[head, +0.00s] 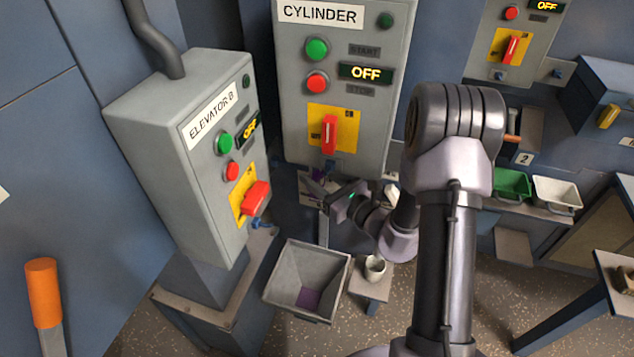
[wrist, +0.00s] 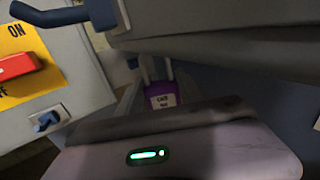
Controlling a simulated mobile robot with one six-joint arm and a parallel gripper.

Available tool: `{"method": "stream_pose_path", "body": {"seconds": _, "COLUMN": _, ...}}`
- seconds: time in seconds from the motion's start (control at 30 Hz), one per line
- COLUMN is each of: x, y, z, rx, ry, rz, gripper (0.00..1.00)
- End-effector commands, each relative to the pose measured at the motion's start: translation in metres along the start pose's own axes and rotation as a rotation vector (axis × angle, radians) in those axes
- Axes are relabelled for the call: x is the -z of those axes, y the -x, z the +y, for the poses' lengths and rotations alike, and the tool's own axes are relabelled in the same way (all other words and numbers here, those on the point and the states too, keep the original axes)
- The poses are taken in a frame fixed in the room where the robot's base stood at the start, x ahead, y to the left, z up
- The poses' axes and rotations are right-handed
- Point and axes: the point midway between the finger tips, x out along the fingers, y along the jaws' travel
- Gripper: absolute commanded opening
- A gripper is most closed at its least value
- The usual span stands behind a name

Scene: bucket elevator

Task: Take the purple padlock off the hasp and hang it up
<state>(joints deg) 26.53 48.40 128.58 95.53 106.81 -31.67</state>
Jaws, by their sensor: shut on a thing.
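The purple padlock (wrist: 163,101) with a white label shows in the wrist view, its grey shackle pointing up under the bottom edge of a grey box. In the head view only a small purple bit of it (head: 318,175) shows, just below the CYLINDER box (head: 296,130). My gripper (head: 320,188) is shut on the padlock there; its body hides the padlock's lower part in the wrist view. The hasp (head: 329,164) is under the red switch handle of the CYLINDER box. Whether the shackle is still through it cannot be told.
The ELEVATOR B box (head: 165,115) stands to the left with a red handle sticking out. A grey open bin (head: 280,268) with something purple in it is below. A white cup (head: 375,267) stands beside it. Green (head: 512,184) and white bins (head: 556,192) are at right.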

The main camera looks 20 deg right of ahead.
Motion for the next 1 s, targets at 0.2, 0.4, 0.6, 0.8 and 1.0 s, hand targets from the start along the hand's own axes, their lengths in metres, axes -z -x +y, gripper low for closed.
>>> {"method": "stream_pose_path", "body": {"seconds": 0.2, "x": 0.001, "y": -0.016, "z": 0.01, "rx": -0.002, "ry": 0.001, "rz": 0.0, "gripper": 0.0}}
{"method": "stream_pose_path", "body": {"seconds": 0.4, "x": 0.003, "y": -0.031, "z": 0.019, "rx": -0.003, "ry": 0.001, "rz": 0.0, "gripper": 0.0}}
{"method": "stream_pose_path", "body": {"seconds": 0.6, "x": 0.004, "y": -0.045, "z": 0.027, "rx": -0.003, "ry": 0.001, "rz": 0.0, "gripper": 0.0}}
{"method": "stream_pose_path", "body": {"seconds": 0.8, "x": 0.006, "y": -0.059, "z": 0.036, "rx": -0.002, "ry": 0.001, "rz": 0.0, "gripper": 0.0}}
{"method": "stream_pose_path", "body": {"seconds": 1.0, "x": 0.013, "y": -0.07, "z": 0.042, "rx": -0.002, "ry": 0.001, "rz": -0.001, "gripper": 0.0}}
